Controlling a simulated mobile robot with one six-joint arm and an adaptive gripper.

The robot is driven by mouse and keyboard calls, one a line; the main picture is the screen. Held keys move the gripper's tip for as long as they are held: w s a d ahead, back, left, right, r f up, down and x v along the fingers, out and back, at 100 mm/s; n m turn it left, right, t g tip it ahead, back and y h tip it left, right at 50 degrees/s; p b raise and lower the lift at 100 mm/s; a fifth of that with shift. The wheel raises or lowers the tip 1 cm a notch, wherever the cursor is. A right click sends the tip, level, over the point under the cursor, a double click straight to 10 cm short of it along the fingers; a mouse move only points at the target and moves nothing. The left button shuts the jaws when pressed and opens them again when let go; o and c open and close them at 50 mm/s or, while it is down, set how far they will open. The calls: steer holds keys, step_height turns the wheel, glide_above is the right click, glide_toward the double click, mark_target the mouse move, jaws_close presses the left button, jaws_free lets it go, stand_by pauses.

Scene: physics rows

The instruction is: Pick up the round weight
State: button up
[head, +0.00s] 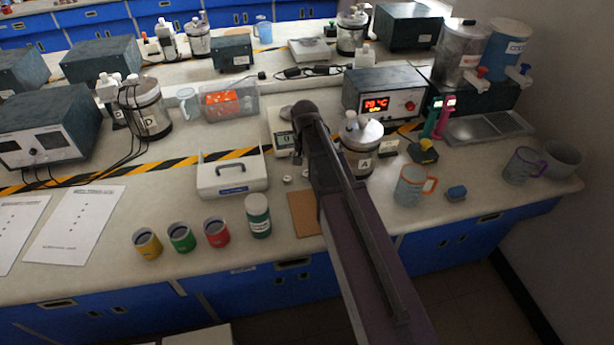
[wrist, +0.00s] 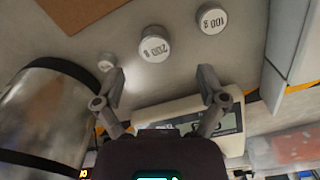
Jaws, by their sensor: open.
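Round weights stand on the bench in the wrist view: a larger one marked 200 (wrist: 153,46), one marked 100 g (wrist: 211,19), and a smaller one (wrist: 106,62) by the left finger. In the head view, small pale weights (head: 287,179) show left of my arm; the arm may hide others. My gripper (wrist: 162,84) is open and empty. Its fingers are spread, with the 200 weight beyond the gap between the tips. In the head view, my arm hides most of the fingers. A balance with a display (wrist: 185,117) lies partly behind the gripper.
A metal-lidded vessel (head: 360,160) stands close right of my arm. A white box with a handle (head: 232,180) stands to the left. A brown board (head: 304,213) lies near the front edge, beside a green jar (head: 258,216) and several coloured cans (head: 181,237).

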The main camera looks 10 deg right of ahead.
mark_target(307, 173)
steer(key=shift+d+f+b, duration=0.15)
steer(key=shift+f+b, duration=0.65)
steer(key=shift+f, duration=0.05)
steer(key=shift+d+f+b, duration=0.15)
steer(key=shift+f+b, duration=1.6)
steer(key=shift+f, duration=0.05)
jaws_close()
